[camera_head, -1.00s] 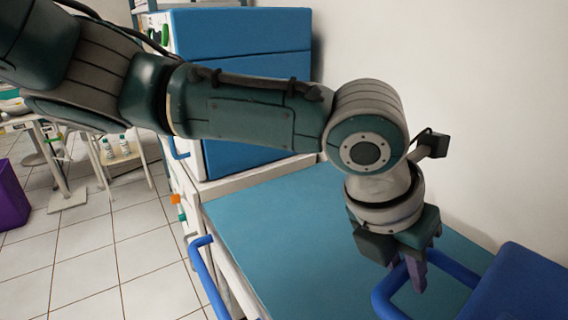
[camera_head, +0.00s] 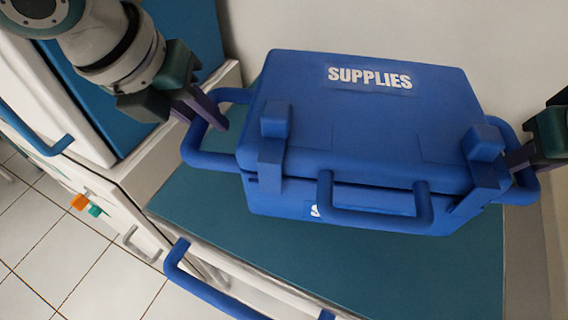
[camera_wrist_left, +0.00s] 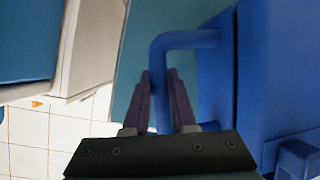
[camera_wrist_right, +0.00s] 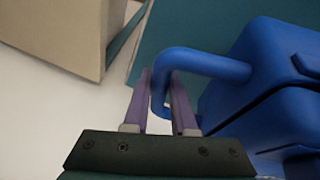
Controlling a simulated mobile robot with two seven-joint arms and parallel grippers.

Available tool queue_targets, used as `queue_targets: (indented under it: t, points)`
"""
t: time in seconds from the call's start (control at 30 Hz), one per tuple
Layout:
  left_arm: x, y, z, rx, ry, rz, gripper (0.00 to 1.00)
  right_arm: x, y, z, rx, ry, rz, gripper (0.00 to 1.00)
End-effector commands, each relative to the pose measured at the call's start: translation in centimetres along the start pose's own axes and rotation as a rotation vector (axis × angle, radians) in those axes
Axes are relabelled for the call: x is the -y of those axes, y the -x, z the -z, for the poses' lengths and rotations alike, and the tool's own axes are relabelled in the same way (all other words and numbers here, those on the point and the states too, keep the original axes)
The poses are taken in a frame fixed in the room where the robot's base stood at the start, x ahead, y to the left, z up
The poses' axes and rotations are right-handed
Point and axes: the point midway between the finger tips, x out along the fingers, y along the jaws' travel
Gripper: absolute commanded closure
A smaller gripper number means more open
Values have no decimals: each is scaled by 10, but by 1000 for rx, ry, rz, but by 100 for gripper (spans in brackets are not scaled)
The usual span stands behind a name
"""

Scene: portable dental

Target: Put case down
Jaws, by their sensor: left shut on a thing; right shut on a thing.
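The blue case (camera_head: 360,130), marked SUPPLIES, is closed and level over the teal top (camera_head: 330,260) of a white cabinet. I cannot tell whether its underside touches the top. My left gripper (camera_head: 208,118) is shut on the case's left side handle (camera_head: 196,150); the left wrist view shows the handle bar (camera_wrist_left: 160,75) between the fingers (camera_wrist_left: 160,85). My right gripper (camera_head: 522,160) is shut on the right side handle (camera_head: 525,185). The right wrist view shows that handle (camera_wrist_right: 205,62) between the fingers (camera_wrist_right: 162,90).
A blue and white cabinet (camera_head: 80,90) stands left of the case. A blue rail (camera_head: 200,285) runs along the front of the teal top. A pale wall (camera_head: 440,30) is close behind the case. The teal surface in front of the case is bare. Tiled floor (camera_head: 70,270) lies at lower left.

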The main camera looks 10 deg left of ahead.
Motion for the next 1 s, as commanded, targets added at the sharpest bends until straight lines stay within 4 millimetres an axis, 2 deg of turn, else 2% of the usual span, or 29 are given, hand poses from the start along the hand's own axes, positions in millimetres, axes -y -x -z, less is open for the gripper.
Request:
queue_targets:
  t: [0.57,1.0]
  points:
    - [0,-1,0,3,0,0,100,-1,-1,0,-3,-1,-4,100]
    - [-5,-23,9,2,0,0,100,4,-23,-8,-4,-1,-3,100]
